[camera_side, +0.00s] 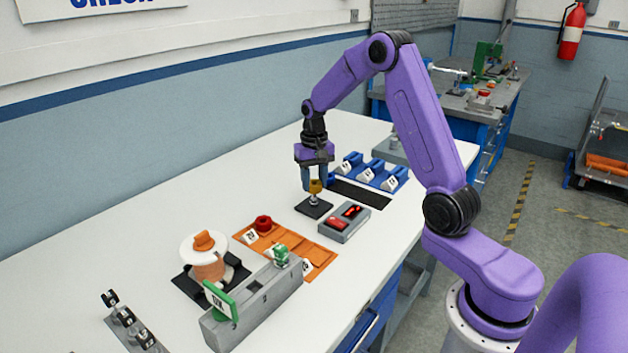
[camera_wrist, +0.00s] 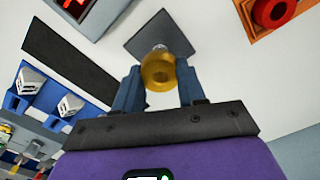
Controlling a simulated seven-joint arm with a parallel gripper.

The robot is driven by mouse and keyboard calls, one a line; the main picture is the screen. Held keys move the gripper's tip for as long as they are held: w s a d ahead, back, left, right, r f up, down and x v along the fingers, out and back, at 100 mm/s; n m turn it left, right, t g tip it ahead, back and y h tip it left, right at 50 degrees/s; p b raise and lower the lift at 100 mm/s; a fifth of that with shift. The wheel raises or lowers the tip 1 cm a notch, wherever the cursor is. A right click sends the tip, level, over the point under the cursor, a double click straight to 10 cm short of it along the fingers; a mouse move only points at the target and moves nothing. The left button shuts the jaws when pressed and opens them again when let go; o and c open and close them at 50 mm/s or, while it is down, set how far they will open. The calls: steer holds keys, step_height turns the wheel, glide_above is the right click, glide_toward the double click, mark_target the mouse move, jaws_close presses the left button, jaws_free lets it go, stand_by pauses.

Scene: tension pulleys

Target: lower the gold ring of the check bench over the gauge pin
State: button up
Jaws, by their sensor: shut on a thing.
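My gripper (camera_side: 315,184) points down over the white bench and is shut on the gold ring (camera_side: 315,187). In the wrist view the gold ring (camera_wrist: 158,72) sits between the two blue fingers (camera_wrist: 157,84), its hole partly visible. The gauge pin (camera_side: 314,201) is silver and stands on a dark square plate (camera_side: 313,210) just below the ring. In the wrist view the silver pin (camera_wrist: 160,47) shows just past the ring's edge, on the dark plate (camera_wrist: 153,32). The ring is at about the pin's top; I cannot tell whether it is around the pin.
A grey box with red inserts (camera_side: 344,222) stands close to the right of the plate. A dark strip (camera_side: 360,194) and a blue rack (camera_side: 369,172) lie behind. An orange tray (camera_side: 298,262) with a red ring (camera_side: 264,223) is in front. The bench left of the plate is clear.

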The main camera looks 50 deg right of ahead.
steer(key=shift+f, duration=1.35)
stand_by(0.6)
steer(key=o, duration=1.5)
steer(key=shift+r, duration=4)
